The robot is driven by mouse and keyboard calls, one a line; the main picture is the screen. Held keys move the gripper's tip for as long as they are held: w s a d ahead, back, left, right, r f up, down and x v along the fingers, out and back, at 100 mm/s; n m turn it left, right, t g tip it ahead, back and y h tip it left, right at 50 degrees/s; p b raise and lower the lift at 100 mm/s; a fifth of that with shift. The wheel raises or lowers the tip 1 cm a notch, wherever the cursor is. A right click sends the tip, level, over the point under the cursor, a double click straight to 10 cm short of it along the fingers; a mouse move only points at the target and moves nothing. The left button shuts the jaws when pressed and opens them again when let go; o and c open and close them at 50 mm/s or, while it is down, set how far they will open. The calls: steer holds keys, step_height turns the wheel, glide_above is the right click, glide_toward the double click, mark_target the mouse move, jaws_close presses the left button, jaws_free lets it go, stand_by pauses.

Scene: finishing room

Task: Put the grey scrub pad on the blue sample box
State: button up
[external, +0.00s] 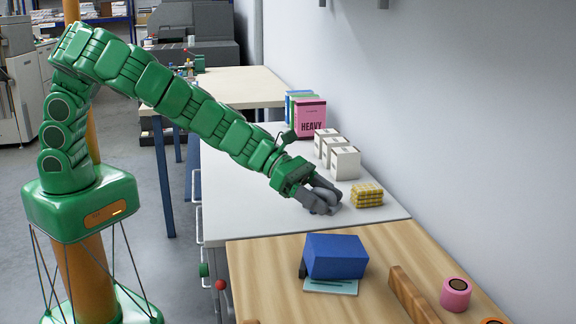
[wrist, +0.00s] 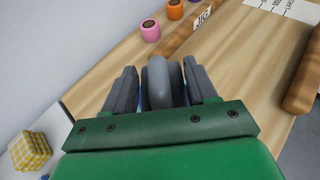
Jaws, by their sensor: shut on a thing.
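My gripper (external: 322,198) is over the front right part of the white worktop, beside the yellow checked stack. It is shut on the grey scrub pad, a rounded grey piece (wrist: 160,84) between the two dark fingers (wrist: 162,88) in the wrist view. In the external view the pad is hard to tell from the fingers. The blue sample box (external: 336,256) stands on the wooden bench (external: 265,270), nearer the camera than my gripper. Its top looks bare. In the wrist view it is mostly hidden behind my gripper, with only slivers of blue showing by the fingers.
The yellow checked stack (external: 367,195) is right of my gripper, with white boxes (external: 345,163) and a pink box (external: 311,118) behind. A teal booklet (external: 331,287) lies at the blue box's foot. A wooden bar (external: 412,295) and pink roll (external: 456,293) are right of it.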

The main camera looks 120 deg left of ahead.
mark_target(336, 245)
steer(key=shift+w+a+f, duration=0.15)
steer(key=shift+w+f, duration=0.7)
steer(key=shift+f, duration=0.1)
steer(key=shift+w+a+f, duration=0.1)
steer(key=shift+w+f, duration=0.7)
steer(key=shift+f, duration=1.75)
steer(key=shift+f, duration=0.2)
steer(key=o, duration=1.1)
steer(key=shift+c, duration=0.2)
steer(key=shift+r, duration=0.2)
steer(key=shift+v, duration=1.3)
steer(key=v, duration=0.9)
steer(key=shift+s, duration=0.2)
